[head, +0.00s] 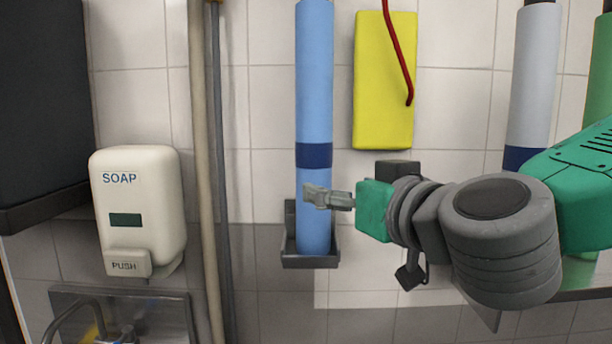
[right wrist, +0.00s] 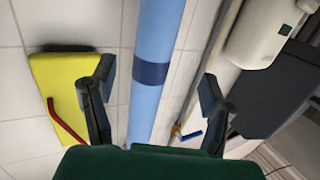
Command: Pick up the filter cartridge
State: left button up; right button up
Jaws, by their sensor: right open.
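The filter cartridge appears to be the tall blue cylinder (head: 314,80) with a dark blue band, upright against the tiled wall. Its lower end sits in a dark grey bracket (head: 310,262). My right gripper (head: 318,196) reaches in from the right, in front of the cylinder's lower part below the band. In the right wrist view the gripper (right wrist: 150,92) is open, and the blue cylinder (right wrist: 160,30) runs between its two fingers. I cannot tell whether the fingers touch it. My left gripper is not in view.
A yellow block (head: 384,85) with a red hooked rod (head: 398,55) is on the wall right of the cylinder. A beige pipe (head: 204,130) and a soap dispenser (head: 138,205) are to the left, above a sink faucet (head: 75,318). A pale grey cylinder (head: 533,80) stands at right.

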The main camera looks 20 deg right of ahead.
aim_at(325, 153)
jog(key=shift+t, duration=0.4)
jog(key=r+p, duration=0.1)
jog(key=p, duration=0.1)
jog(key=w+r+p, duration=0.1)
jog(key=r+p, duration=0.1)
jog(key=p, duration=0.1)
jog(key=w+r+p, duration=0.1)
jog(key=p, duration=0.1)
jog(key=shift+w+d+r, duration=0.1)
jog(key=shift+r, duration=0.15)
jog(key=w, duration=0.1)
jog(key=w+p, duration=0.1)
jog(key=w, duration=0.3)
jog(key=shift+a+f, duration=0.25)
jog(key=shift+w+f+p, duration=0.1)
jog(key=shift+w+p, duration=0.25)
jog(key=shift+w, duration=0.55)
jog(key=w+p, duration=0.1)
jog(key=w, duration=0.2)
jog(key=shift+w+a+p, duration=0.2)
jog(key=shift+a+p, duration=0.2)
jog(key=shift+w+a, duration=0.1)
jog(key=shift+w, duration=0.35)
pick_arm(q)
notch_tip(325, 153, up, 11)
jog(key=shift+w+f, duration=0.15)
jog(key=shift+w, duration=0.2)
pick_arm(e)
jog(key=shift+s, duration=0.1)
